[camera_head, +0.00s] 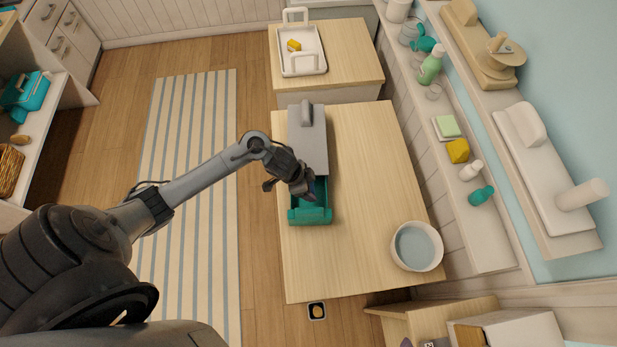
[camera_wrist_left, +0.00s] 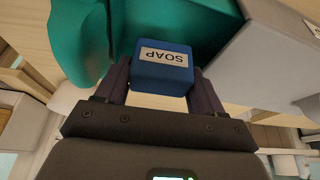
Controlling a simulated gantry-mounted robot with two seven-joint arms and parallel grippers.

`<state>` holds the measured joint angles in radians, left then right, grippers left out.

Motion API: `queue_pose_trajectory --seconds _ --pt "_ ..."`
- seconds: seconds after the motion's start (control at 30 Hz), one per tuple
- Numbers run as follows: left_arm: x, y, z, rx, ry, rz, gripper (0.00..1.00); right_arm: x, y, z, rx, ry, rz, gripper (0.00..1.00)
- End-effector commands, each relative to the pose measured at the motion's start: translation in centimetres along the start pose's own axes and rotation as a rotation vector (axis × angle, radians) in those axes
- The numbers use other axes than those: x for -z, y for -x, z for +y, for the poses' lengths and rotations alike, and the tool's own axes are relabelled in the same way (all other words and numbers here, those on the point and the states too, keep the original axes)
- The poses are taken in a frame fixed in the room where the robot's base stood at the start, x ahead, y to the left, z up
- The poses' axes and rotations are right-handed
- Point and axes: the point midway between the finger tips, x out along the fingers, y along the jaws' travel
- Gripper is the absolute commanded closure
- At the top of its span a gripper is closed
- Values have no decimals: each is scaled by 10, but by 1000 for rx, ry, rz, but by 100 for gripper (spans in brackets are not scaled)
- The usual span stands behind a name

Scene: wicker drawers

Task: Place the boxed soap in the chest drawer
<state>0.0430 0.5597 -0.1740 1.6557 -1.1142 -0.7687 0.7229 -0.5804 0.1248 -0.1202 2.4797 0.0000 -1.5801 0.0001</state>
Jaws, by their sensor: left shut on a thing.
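The boxed soap (camera_wrist_left: 165,70) is a small blue box with a white SOAP label in the left wrist view. My left gripper (camera_wrist_left: 163,85) is shut on it, a finger at each side. In the head view my left gripper (camera_head: 306,192) is over the open teal drawer (camera_head: 310,215) of the grey chest (camera_head: 308,135). The gripper mostly hides the soap there. The drawer is pulled out toward the bottom of the picture. In the left wrist view the teal drawer (camera_wrist_left: 80,40) is beyond the soap; I cannot tell whether they touch. My right gripper is out of view.
The chest stands on a wooden table (camera_head: 375,180), with a white bowl (camera_head: 417,246) at its lower right. The middle right of the table is clear. A white tray (camera_head: 302,66) holding a yellow item is on the counter behind. A shelf with bottles (camera_head: 431,66) runs along the right.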

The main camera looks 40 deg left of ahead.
Motion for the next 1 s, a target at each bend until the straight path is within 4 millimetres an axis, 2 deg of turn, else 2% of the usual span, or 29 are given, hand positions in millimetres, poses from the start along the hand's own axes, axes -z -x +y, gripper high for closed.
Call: queue_pose_trajectory --seconds 0.83,0.87,0.9,1.0 --pt "-5 -12 0 1 0 0 70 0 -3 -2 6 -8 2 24" --pt "-5 -12 0 1 0 0 28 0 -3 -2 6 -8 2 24" --pt "-5 -12 0 1 0 0 21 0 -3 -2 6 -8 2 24" --pt "-5 -12 0 1 0 0 21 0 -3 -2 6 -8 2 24"
